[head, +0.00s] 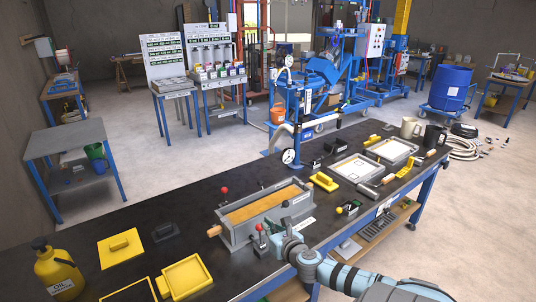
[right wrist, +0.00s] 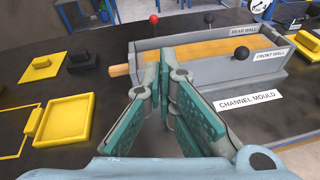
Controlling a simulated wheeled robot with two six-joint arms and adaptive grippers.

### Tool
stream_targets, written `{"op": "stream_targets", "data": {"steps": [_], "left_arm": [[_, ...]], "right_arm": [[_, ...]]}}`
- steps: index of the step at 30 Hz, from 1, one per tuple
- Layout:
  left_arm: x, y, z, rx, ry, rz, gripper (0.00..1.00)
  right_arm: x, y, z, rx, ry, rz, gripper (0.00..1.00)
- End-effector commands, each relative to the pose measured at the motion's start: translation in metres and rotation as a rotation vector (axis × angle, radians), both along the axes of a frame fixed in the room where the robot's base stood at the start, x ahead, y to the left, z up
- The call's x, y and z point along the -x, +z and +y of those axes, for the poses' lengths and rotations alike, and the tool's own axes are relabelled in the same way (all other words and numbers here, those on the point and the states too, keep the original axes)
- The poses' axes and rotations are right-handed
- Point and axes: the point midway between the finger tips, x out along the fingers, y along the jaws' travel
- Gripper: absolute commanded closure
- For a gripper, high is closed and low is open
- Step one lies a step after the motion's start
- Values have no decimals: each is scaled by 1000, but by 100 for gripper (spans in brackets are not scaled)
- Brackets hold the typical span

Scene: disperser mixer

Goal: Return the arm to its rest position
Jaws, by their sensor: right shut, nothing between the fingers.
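My right arm (head: 345,275) comes in from the bottom right in the head view. Its gripper (head: 272,238) is over the near edge of the dark bench (head: 90,215), in front of the grey channel mould (head: 240,235). In the right wrist view the fingertips (right wrist: 164,62) are together with nothing between them, and the mould (right wrist: 250,75) stands just beyond. I cannot tell whether the fingers touch the mould's wall. The mould holds a tan filling (head: 265,205) and has ball-topped levers. My left gripper is not in view.
A yellow oil can (head: 60,272), yellow trays (head: 187,275) and a yellow float (head: 120,245) are on the bench at left. White-filled trays (head: 355,168), cups (head: 410,127) and small tools are at right. A blue machine (head: 325,75) stands behind. Open floor lies at right.

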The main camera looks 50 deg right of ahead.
Motion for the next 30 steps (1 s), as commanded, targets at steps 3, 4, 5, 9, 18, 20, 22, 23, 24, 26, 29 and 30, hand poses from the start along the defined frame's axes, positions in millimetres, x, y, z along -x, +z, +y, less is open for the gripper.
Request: {"op": "stream_targets", "data": {"steps": [3,4,5,9,18,20,22,23,24,26,29,30], "left_arm": [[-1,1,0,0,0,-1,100],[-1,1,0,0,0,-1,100],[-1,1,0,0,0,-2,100],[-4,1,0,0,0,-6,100],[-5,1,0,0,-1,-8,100],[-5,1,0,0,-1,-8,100],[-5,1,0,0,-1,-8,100],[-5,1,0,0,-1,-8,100],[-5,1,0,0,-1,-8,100],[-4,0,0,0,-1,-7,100],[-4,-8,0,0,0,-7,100],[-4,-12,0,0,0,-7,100]], "right_arm": [[2,3,0,-1,-2,1,100],[2,2,0,-1,-3,1,100],[3,2,0,-1,-3,1,100],[3,2,0,-1,-4,1,100],[1,2,0,-1,-1,0,100],[1,2,1,-18,-5,-8,100],[0,2,3,-108,-24,-43,100],[1,-2,2,-189,-46,-67,100],[8,-16,-7,-340,-113,-93,100],[30,-61,-24,-615,-277,-127,100],[87,-157,-29,-1039,-614,-197,100],[113,-196,-23,-1183,-759,-230,100]]}}
